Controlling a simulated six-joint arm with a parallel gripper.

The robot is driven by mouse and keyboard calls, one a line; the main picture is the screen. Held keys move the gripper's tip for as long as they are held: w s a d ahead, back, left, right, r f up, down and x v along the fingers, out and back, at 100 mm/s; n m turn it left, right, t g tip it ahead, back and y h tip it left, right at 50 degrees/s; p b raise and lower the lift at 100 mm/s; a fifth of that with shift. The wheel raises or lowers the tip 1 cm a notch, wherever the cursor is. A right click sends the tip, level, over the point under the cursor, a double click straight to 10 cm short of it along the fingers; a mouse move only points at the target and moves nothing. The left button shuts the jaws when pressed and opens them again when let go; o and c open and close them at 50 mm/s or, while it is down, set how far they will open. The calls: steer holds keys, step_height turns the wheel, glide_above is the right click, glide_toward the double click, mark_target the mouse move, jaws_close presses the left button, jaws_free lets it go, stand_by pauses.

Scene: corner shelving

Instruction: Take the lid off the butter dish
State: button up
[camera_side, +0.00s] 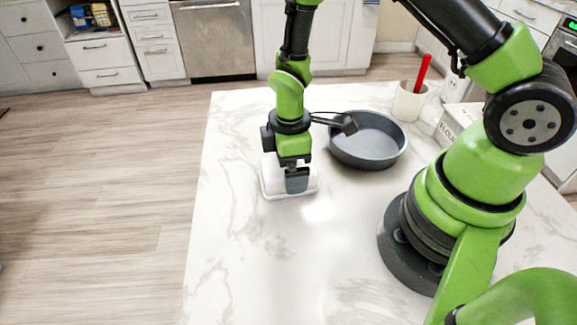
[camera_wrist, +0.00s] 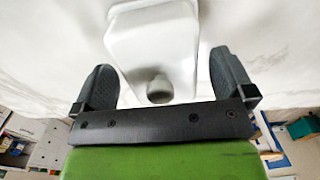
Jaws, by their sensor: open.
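The white butter dish (camera_side: 291,195) stands on the marble counter with its white lid (camera_side: 269,172) on it, partly hidden behind my gripper (camera_side: 296,178). In the wrist view the lid (camera_wrist: 150,45) lies between the two dark fingers of my gripper (camera_wrist: 161,66), with a rounded knob (camera_wrist: 159,89) close to the palm. The fingers are open, one on each side of the lid, with a visible gap to the knob. In the wrist view the base's rim (camera_wrist: 147,4) shows only at the top edge.
A dark grey round pan (camera_side: 367,143) stands close by on the right. Behind it are a white cup (camera_side: 408,103) holding a red utensil (camera_side: 422,73) and a white box (camera_side: 455,120). The counter (camera_side: 270,265) in front of the dish is clear.

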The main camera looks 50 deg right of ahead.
steer(key=c, duration=0.9)
steer(key=shift+c, duration=0.2)
steer(key=shift+w+r, duration=0.1)
steer(key=shift+r, duration=0.5)
steer(key=r, duration=0.8)
steer(key=shift+w+r, duration=0.15)
steer(key=shift+w, duration=0.05)
steer(key=w+d+f+m, duration=0.1)
steer(key=w+d, duration=0.7)
steer(key=w, duration=0.4)
steer(key=f, duration=0.9)
steer(key=shift+d+f, duration=0.25)
steer(key=shift+f, duration=0.05)
